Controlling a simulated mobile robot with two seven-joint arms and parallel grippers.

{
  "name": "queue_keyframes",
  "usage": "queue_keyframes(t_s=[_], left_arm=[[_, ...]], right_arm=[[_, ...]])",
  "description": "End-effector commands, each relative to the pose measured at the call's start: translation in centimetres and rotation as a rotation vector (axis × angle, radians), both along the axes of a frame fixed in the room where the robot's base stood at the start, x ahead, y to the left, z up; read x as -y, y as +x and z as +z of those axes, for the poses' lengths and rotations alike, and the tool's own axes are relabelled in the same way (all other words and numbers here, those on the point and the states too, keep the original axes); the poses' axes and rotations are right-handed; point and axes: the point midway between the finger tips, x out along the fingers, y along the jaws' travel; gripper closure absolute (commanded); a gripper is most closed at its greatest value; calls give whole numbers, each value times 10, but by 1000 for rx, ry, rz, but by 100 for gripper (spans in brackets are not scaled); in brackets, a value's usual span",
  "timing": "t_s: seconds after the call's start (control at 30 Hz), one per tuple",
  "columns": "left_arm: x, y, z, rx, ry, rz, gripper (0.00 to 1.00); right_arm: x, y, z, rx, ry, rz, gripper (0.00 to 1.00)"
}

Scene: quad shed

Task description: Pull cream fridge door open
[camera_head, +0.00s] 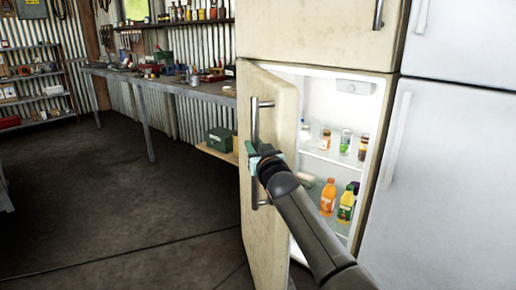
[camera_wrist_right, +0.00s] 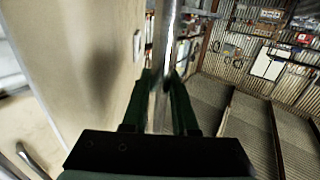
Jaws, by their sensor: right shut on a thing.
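The cream fridge (camera_head: 316,32) stands in the middle right of the head view. Its lower door (camera_head: 275,84) stands partly open, hinged on the left, with the lit white inside showing at its right. The door's long metal handle (camera_head: 254,112) is upright on the outer face. My right gripper (camera_head: 253,158) is shut on this handle at about its middle. In the right wrist view the two dark green fingers (camera_wrist_right: 165,95) lie on both sides of the metal bar (camera_wrist_right: 166,50), with the door face (camera_wrist_right: 85,60) at the left. My left gripper is not in view.
Bottles (camera_head: 328,197) and jars stand on the fridge shelves. A white fridge (camera_head: 450,180) stands close at the right. A workbench (camera_head: 190,88) with tools runs along the back wall. A shelf unit (camera_head: 35,98) stands at the far left. The dark floor (camera_head: 120,200) left of the door is clear.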

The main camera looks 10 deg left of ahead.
Motion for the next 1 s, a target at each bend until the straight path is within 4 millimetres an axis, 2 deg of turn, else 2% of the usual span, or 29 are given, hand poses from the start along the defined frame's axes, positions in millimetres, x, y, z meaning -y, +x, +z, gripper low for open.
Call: queue_keyframes(t_s=[0.3,0.33,0.6,0.87,1.0], left_arm=[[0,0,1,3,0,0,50],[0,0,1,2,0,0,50],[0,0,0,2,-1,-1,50],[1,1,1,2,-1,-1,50],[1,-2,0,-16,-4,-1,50]], right_arm=[[-1,0,1,1,0,1,100],[0,0,1,1,0,1,72],[0,0,0,0,0,0,43],[0,0,1,0,0,0,43],[0,0,7,1,0,0,43]])
